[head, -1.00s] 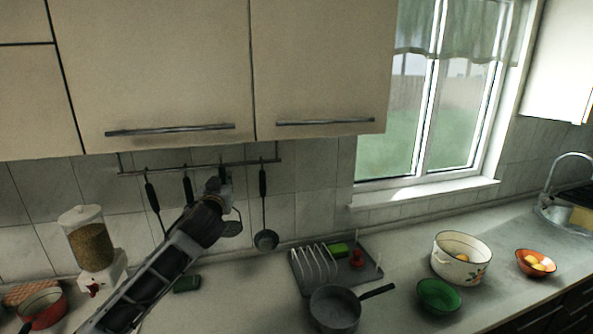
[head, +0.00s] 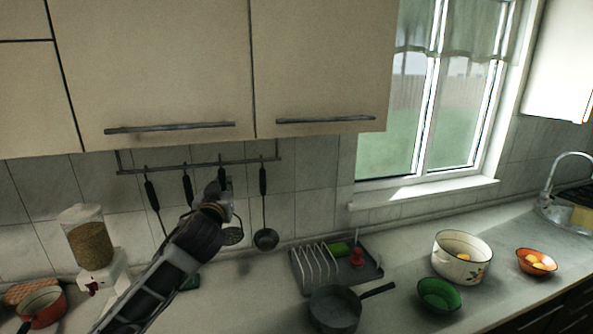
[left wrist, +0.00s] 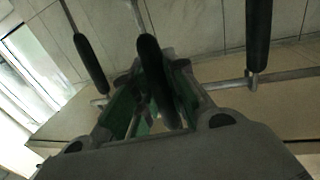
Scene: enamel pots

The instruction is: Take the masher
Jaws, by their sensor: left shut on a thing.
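The masher has a black handle (head: 222,178) and a flat perforated head (head: 234,237). It is upright at the hanging rail, between a slotted-looking utensil and a ladle. My left gripper (head: 226,208) covers its middle in the head view. In the left wrist view the black handle (left wrist: 152,68) lies between the green-padded fingers of my left gripper (left wrist: 158,98), which are shut on it. I cannot tell whether the masher's top still hangs on its hook. My right gripper is not in view.
The rail (head: 200,164) also holds a ladle (head: 265,238) close on the right and dark-handled utensils (head: 187,189) on the left. Cupboards (head: 180,75) hang above. Below, the counter holds a grain dispenser (head: 91,246), a dish rack (head: 313,267) and a grey pan (head: 335,308).

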